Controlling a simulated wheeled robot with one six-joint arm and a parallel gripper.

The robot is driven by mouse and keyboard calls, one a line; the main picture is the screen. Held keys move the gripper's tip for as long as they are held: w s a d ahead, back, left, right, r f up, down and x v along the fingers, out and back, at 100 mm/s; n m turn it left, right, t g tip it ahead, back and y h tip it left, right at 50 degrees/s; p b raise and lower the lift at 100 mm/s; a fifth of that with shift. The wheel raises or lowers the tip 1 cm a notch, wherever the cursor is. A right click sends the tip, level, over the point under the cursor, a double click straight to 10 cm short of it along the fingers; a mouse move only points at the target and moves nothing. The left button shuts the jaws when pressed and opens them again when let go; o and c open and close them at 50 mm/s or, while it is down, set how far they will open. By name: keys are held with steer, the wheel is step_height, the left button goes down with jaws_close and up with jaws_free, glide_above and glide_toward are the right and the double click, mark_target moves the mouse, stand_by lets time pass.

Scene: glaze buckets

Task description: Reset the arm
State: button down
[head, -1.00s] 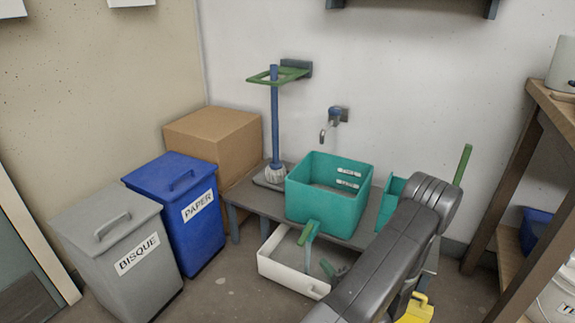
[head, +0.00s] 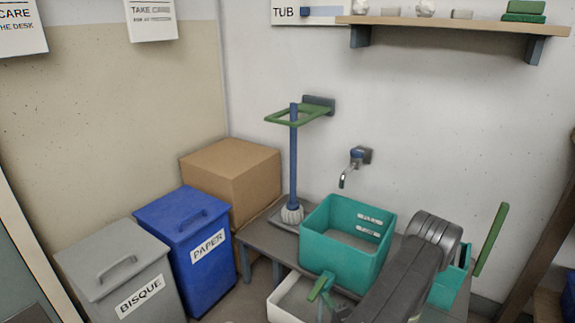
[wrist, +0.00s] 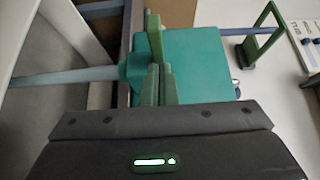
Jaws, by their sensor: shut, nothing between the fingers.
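My gripper (wrist: 158,85) shows at the centre of the wrist view, its two greenish fingers together with nothing between them. In the head view my arm covers most of it. The teal tub (head: 345,230) stands on the low bench, and it also shows beyond my fingers in the wrist view (wrist: 200,60). A valve with a green handle (head: 320,285) sticks out from the tub's front; in the wrist view the green handle (wrist: 152,25) shows just beyond the fingertips. I cannot tell whether they touch.
A white tray (head: 283,306) lies below the valve. Blue PAPER (head: 185,213) and grey BISQUE (head: 105,260) bins and a cardboard box (head: 235,180) stand left. A blue pole (head: 293,160) stands in a green wall holder (head: 285,118). A tap (head: 358,158) and shelf (head: 450,25) are on the wall.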

steer(key=shift+d+r+y, duration=0.25)
steer(key=shift+y, duration=0.05)
steer(key=shift+d+f+n+g+y+p, duration=0.15)
steer(key=shift+d+n+g+y+p, duration=0.2)
steer(key=shift+n+y, duration=0.25)
steer(key=shift+a, duration=0.1)
